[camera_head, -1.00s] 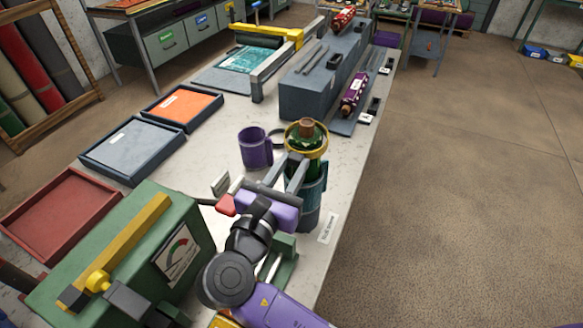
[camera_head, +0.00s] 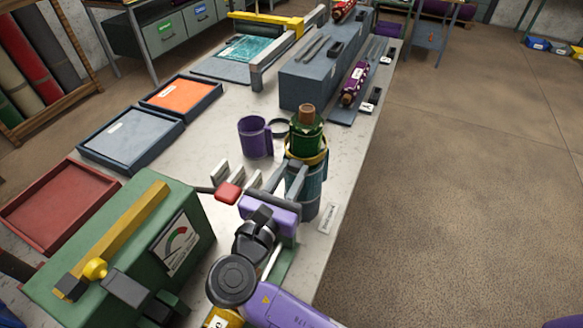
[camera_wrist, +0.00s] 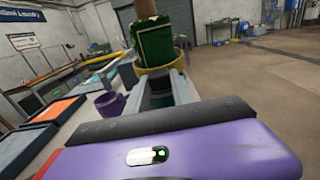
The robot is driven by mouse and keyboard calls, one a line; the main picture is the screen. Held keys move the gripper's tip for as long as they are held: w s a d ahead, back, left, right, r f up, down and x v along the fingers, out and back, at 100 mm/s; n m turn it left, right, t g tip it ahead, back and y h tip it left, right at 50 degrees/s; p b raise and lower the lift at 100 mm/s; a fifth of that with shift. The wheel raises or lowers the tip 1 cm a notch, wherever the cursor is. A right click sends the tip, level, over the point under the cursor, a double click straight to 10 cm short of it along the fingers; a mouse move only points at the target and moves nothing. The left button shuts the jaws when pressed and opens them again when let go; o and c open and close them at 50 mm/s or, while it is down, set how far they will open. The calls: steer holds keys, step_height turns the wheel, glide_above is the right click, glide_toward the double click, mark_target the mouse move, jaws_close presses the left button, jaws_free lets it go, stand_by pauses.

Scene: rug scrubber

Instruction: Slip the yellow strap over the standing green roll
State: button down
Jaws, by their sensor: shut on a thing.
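The green roll (camera_head: 308,136) stands upright with its brown core sticking out of the top, its lower part inside a blue-grey cylindrical holder (camera_head: 314,188). The yellow strap (camera_head: 321,156) is a ring around the roll, near the holder's upper rim; whether it touches the rim I cannot tell. My gripper (camera_head: 292,168) is shut on the near side of the strap. In the wrist view the green roll (camera_wrist: 153,42) rises above the yellow strap (camera_wrist: 160,70), with my fingers reaching to the strap. The strap's far side is hidden behind the roll.
A green machine with a gauge (camera_head: 135,250) stands at near left. Trays line the table's left side. The table's right edge is close to the holder.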

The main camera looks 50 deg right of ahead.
steer(key=c, duration=1)
jaws_free()
steer(key=shift+c, duration=0.2)
steer(key=b+v, duration=0.1)
steer(key=v, duration=0.6)
steer(key=shift+a, duration=0.4)
steer(key=shift+s+f, duration=0.1)
steer(key=shift+s, duration=0.1)
